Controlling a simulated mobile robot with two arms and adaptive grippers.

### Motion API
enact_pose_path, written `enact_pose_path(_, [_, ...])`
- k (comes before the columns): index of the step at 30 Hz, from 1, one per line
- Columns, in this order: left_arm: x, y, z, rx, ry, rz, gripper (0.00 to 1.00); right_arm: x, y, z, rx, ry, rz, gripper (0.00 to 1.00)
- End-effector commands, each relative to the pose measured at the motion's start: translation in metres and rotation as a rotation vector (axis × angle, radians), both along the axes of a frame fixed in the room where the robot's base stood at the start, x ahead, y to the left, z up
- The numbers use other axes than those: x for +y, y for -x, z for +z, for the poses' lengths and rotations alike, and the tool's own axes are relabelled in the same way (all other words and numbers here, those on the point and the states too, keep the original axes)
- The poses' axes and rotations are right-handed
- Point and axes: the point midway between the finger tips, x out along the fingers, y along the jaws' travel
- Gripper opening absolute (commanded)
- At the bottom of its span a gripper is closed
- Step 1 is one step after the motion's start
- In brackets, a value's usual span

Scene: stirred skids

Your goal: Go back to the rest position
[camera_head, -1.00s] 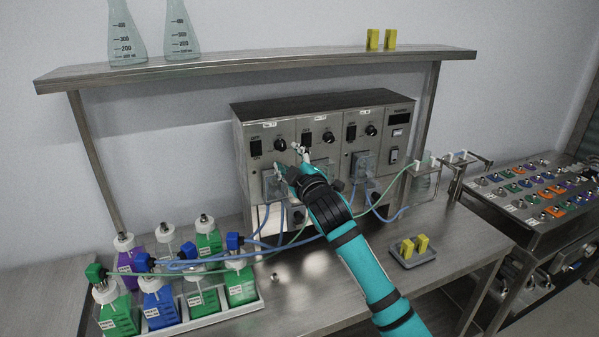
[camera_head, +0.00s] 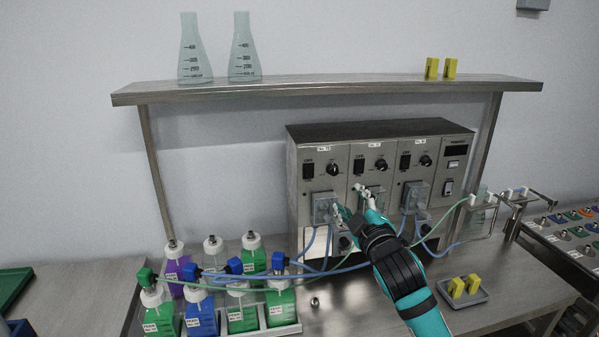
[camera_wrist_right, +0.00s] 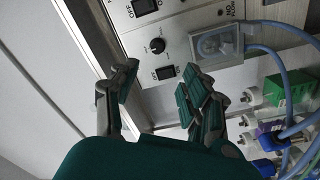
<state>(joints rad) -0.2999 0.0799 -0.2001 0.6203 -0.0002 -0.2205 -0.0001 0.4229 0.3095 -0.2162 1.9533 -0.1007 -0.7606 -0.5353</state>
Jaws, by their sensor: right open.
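My right gripper (camera_head: 355,205) is in front of the steel pump unit (camera_head: 318,240), near the middle pump head, and my teal right arm comes in from the lower right. In the right wrist view the gripper (camera_wrist_right: 158,88) has its fingers apart with nothing between them, facing the panel with its black knob (camera_wrist_right: 157,45) and switches. I cannot tell from the head view whether a finger touches the panel. My arm hides part of the middle and lower front. My left gripper does not show.
A tray of bottles (camera_head: 290,328) with blue and green tubes stands at the front left. A small grey tray (camera_head: 484,296) holds yellow blocks. A shelf (camera_head: 330,88) above bears two flasks and yellow blocks. Tubes run close by my right gripper.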

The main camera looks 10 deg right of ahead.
Motion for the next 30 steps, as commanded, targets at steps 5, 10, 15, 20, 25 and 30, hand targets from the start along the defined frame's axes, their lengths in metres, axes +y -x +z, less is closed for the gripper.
enact_pose_path(5, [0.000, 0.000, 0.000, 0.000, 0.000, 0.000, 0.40, 0.005, 0.027, -0.062, 0.150, -0.095, -0.013, 0.47])
enact_pose_path(10, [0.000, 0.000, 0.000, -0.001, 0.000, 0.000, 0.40, 0.011, 0.099, -0.165, 0.441, -0.282, -0.076, 0.47])
enact_pose_path(15, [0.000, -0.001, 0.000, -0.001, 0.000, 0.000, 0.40, 0.016, 0.194, -0.246, 0.729, -0.458, -0.185, 0.47])
enact_pose_path(20, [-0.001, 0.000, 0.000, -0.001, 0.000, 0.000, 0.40, 0.019, 0.264, -0.284, 0.916, -0.560, -0.283, 0.47])
enact_pose_path(25, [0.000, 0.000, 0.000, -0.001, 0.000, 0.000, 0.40, 0.021, 0.322, -0.305, 1.056, -0.631, -0.372, 0.47])
enact_pose_path(30, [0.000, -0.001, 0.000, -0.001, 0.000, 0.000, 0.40, 0.022, 0.373, -0.316, 1.173, -0.685, -0.456, 0.47])
